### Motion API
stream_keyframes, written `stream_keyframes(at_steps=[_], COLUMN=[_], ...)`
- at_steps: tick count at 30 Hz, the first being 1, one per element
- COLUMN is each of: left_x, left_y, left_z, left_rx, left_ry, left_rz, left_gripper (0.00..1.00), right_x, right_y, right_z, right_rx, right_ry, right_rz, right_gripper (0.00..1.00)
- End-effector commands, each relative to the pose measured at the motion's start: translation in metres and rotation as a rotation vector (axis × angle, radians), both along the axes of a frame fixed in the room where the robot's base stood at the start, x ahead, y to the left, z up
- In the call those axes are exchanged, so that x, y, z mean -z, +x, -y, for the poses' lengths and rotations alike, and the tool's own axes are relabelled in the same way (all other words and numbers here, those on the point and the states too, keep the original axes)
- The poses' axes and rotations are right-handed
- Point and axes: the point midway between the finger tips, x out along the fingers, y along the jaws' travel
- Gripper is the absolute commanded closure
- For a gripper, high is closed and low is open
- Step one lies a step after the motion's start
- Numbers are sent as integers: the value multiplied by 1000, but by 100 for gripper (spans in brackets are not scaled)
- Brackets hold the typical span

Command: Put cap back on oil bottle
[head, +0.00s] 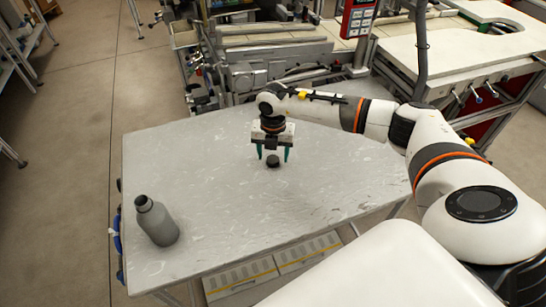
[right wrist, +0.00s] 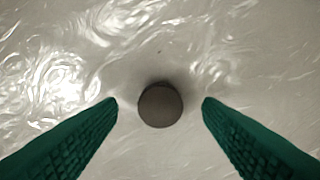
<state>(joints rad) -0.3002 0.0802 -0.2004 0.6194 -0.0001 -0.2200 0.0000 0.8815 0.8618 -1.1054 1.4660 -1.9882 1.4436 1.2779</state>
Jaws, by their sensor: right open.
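A dark round cap (head: 273,161) lies on the grey table top near its middle. In the right wrist view the cap (right wrist: 160,104) sits between the two green fingers, with a gap on each side. My right gripper (head: 273,155) points down over the cap and is open; its fingertips show in the right wrist view (right wrist: 160,106) too. The grey oil bottle (head: 158,224) stands upright near the table's left front corner, and its neck looks dark at the top. My left gripper is not in view.
The metal table (head: 215,170) is otherwise clear between the bottle and the cap. A workbench with machinery (head: 275,65) stands behind the table's far edge. Another bench (head: 460,50) stands at the back right. Open floor lies to the left.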

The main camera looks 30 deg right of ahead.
Motion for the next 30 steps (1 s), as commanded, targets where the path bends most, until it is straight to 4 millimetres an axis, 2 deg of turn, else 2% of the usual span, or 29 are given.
stream_keyframes(at_steps=[5, 14, 15, 17, 23, 30], left_x=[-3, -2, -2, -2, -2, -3], left_y=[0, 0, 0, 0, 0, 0], left_z=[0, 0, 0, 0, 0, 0], left_rx=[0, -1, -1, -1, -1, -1], left_ry=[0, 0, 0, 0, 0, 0], left_rz=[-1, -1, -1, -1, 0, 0], left_gripper=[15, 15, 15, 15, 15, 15], right_x=[15, 15, 15, 15, 15, 15], right_y=[0, 0, 0, 0, 0, 0], right_z=[0, 0, 0, 0, 0, 0], right_rx=[1, 1, 1, 1, 1, 1], right_ry=[0, 0, 0, 0, 0, 0], right_rz=[0, 1, 1, 1, 1, 1], right_gripper=[40, 40, 41, 51, 84, 87])
